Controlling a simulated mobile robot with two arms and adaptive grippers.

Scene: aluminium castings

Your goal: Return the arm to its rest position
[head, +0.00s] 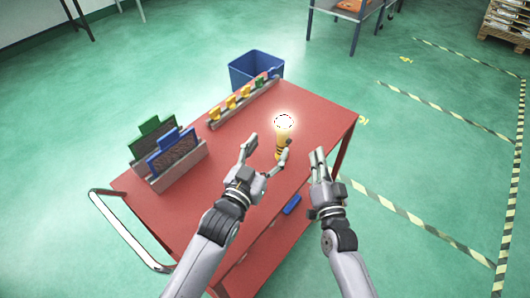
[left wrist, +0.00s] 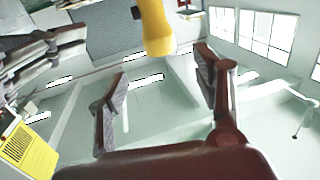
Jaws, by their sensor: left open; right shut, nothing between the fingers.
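My left gripper (head: 268,145) is open over the red cart. Its fingers are apart beside a yellow lamp-like item (head: 280,147) with a bright glowing top. That item appears to stand upright on the cart top, partly hidden by one finger. In the left wrist view the open fingers (left wrist: 163,68) have nothing between them, and a yellow rounded body (left wrist: 156,25) shows beyond them. My right gripper (head: 319,156) is shut and empty, to the right of the left one, above the cart's right edge.
The red cart (head: 318,113) carries a rack with green (head: 152,126) and blue (head: 172,141) framed panels and a rail of yellow and other coloured pieces (head: 231,102). A blue bin (head: 256,68) stands behind. Green floor at right is open.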

